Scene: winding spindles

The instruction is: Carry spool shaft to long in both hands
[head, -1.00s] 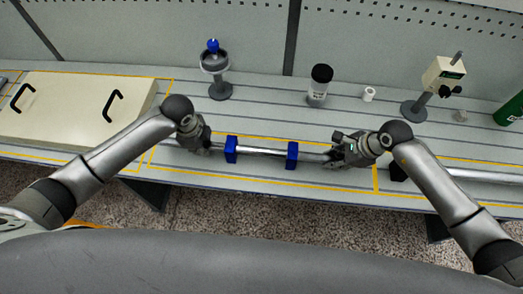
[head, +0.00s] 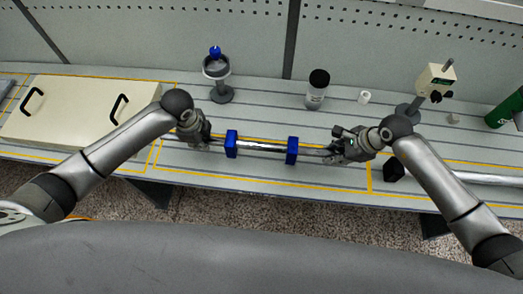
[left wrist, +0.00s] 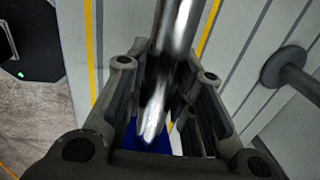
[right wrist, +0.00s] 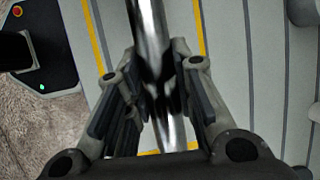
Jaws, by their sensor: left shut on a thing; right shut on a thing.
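The spool shaft (head: 262,146) is a shiny silver bar with two blue blocks, left (head: 231,144) and right (head: 292,151), along its middle. It lies crosswise over the grey bench, over the rear yellow line. My left gripper (head: 205,141) is shut on its left end part and my right gripper (head: 335,154) on its right end part. In the left wrist view the bar (left wrist: 176,40) runs between the fingers, with some blue behind. In the right wrist view the bar (right wrist: 150,30) also runs between the fingers. The gap below the shaft is hard to judge.
On the bench (head: 270,115) stand a cup stand with a blue knob (head: 216,68), a black-capped jar (head: 317,90), a white ring (head: 364,97) and a meter stand (head: 436,80). A cream case (head: 75,112) is left. A black block (head: 394,171) and another bar (head: 480,178) are right.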

